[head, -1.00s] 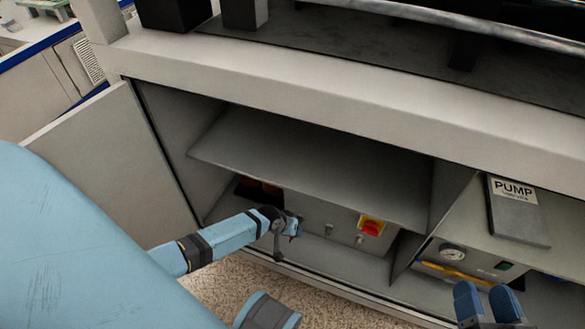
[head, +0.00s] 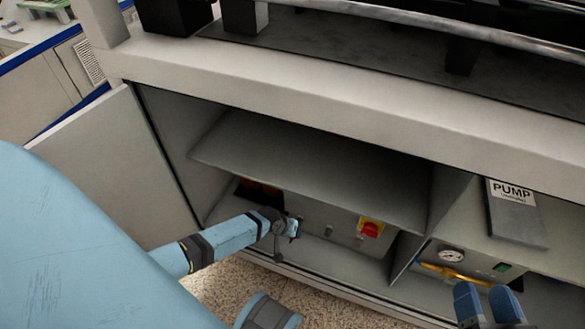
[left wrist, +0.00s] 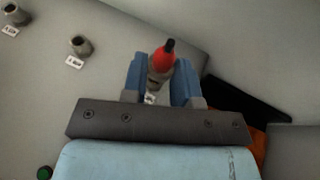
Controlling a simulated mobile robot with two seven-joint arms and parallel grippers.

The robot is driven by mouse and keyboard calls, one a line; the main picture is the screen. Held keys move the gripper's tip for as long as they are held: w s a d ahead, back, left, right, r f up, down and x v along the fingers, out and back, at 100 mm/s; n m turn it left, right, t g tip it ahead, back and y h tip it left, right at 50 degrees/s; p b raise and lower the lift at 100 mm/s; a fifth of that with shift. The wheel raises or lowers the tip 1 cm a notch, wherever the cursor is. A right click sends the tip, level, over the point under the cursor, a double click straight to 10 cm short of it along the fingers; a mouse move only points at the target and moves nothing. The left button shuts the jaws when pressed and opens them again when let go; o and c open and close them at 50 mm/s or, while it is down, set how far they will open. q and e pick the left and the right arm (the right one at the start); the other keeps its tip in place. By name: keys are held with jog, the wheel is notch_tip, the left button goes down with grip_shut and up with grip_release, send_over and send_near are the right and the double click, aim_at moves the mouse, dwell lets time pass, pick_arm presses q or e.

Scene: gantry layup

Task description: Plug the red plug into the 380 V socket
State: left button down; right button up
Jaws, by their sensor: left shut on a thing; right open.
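The red plug (left wrist: 163,60), with a black end, sits between the two blue fingers of my left gripper (left wrist: 160,72) in the left wrist view. The gripper is shut on it. A grey collar and a small white label (left wrist: 150,98) show just below the plug, in line with two grey sockets (left wrist: 80,45) on the panel. Whether the plug is seated or only in front of a socket, I cannot tell. The labels are too small to read. In the head view, my left gripper (head: 292,228) is at the control box (head: 312,216). My right gripper (head: 487,290) is open and empty.
A red and yellow switch (head: 371,229) is on the box, right of the left gripper. A shelf (head: 310,165) hangs above and an open door (head: 115,165) stands left. A PUMP sign (head: 513,190) and a gauge (head: 451,255) are at the right.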

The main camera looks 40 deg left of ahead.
pick_arm(q)
jog(key=shift+w+a+b, duration=0.15)
jog(key=shift+w+b, duration=0.1)
jog(key=shift+w, duration=0.4)
jog(key=shift+w+a+b, duration=0.15)
jog(key=shift+w+b, duration=0.1)
jog(key=shift+w, duration=0.4)
pick_arm(e)
jog(key=shift+f, duration=0.5)
pick_arm(q)
jog(key=c, duration=0.8)
grip_release()
jog(key=p+v, duration=0.7)
jog(key=v, duration=0.6)
jog(key=shift+s+r, duration=0.2)
jog(key=shift+r, duration=0.15)
pick_arm(e)
jog(key=r, duration=0.1)
jog(key=d+r+t+h, duration=0.1)
jog(key=r, duration=0.1)
jog(key=r+m+t, duration=0.1)
jog(key=shift+d+r, duration=0.2)
jog(key=shift+d, duration=0.15)
